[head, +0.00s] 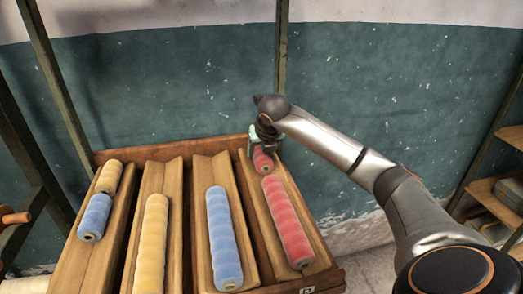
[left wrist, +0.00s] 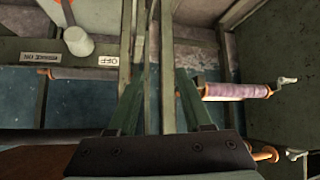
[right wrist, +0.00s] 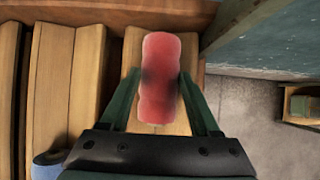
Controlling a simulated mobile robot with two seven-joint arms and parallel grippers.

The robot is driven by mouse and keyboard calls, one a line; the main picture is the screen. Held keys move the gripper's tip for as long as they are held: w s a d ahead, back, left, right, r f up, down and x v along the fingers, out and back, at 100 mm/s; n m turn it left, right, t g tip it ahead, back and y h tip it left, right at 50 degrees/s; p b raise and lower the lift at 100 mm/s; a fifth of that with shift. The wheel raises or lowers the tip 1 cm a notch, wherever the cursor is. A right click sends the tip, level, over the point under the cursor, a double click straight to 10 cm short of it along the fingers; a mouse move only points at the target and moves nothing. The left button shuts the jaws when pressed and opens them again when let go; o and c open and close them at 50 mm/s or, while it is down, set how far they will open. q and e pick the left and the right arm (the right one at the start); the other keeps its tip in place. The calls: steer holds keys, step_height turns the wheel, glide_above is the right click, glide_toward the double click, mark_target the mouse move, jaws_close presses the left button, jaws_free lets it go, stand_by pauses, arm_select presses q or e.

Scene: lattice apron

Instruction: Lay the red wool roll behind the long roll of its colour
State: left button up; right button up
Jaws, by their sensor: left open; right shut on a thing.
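The short red wool roll (head: 262,160) is at the far end of the rightmost trough, behind the long red roll (head: 287,222). My right gripper (head: 259,150) is shut on the short red roll. The right wrist view shows the same red roll (right wrist: 160,78) lying lengthwise between the fingers (right wrist: 159,105), over the pale wooden trough. I cannot tell whether it touches the trough floor. My left gripper (left wrist: 159,85) is open and empty in the left wrist view, away from the rolls. It is out of the head view.
The other troughs hold a long blue roll (head: 223,238), a long yellow roll (head: 151,243), and a short blue roll (head: 95,217) with a short yellow roll (head: 109,177) behind it. A green post (head: 281,75) stands close behind the right gripper. Shelves (head: 497,200) stand at the right.

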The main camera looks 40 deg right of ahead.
steer(key=o, duration=1.5)
steer(key=shift+f, duration=0.1)
steer(key=shift+c, duration=0.2)
steer(key=shift+s+a+r, duration=0.1)
steer(key=shift+s+r, duration=0.05)
steer(key=shift+r, duration=0.5)
steer(key=v, duration=1.1)
steer(key=shift+s, duration=0.1)
